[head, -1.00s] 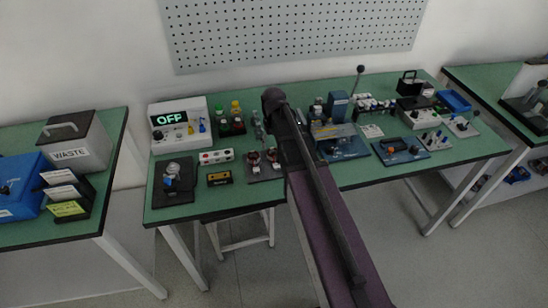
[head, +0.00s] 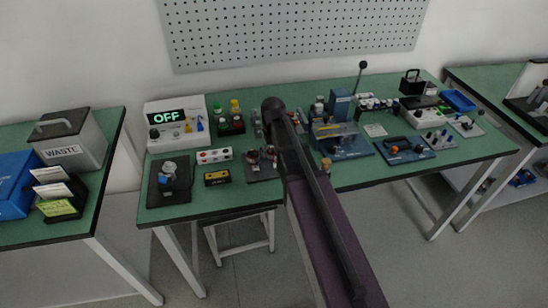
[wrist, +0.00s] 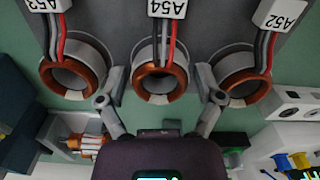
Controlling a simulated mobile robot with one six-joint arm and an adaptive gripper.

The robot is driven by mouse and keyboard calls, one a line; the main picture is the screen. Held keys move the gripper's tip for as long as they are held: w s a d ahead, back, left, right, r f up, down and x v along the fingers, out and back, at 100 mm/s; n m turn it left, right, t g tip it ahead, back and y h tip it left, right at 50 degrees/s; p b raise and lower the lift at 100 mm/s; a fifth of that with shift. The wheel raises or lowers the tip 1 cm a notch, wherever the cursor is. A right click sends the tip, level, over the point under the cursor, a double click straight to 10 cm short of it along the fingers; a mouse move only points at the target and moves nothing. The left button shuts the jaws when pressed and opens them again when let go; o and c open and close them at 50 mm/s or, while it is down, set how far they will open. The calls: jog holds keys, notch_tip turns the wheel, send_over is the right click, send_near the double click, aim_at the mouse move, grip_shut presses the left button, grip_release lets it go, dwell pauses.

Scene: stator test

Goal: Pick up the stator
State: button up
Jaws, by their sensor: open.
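Three ring-shaped stators with copper-coloured windings and grey housings show in the wrist view. The left one (wrist: 73,80) carries the tag A53, the middle one (wrist: 160,84) A54, and the right one (wrist: 245,93) A52. Red, black and grey leads run from each to its white tag. My gripper (wrist: 160,99) is open, its two fingers apart on either side of the middle stator, with nothing held. In the head view, small reddish stators (head: 252,158) show left of my arm; my arm hides part of that area and the gripper.
The stators are on a dark plate (head: 262,174) on the green table (head: 215,200). A box reading OFF (head: 178,124), a yellow meter (head: 217,178) and a white socket strip (head: 214,156) are left of it. A blue machine (head: 341,145) stands right of my arm.

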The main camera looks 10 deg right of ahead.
dwell(0.4)
jog(key=c, duration=1)
jog(key=shift+r, duration=0.15)
notch_tip(320, 180, up, 3)
jog(key=p, duration=0.3)
jog(key=shift+r+p, duration=0.2)
jog(key=shift+p, duration=0.1)
jog(key=s, duration=0.5)
jog(key=s+r+p, duration=0.1)
jog(key=s, duration=1)
jog(key=shift+d+r, duration=0.2)
jog(key=shift+d, duration=0.2)
jog(key=shift+d, duration=0.15)
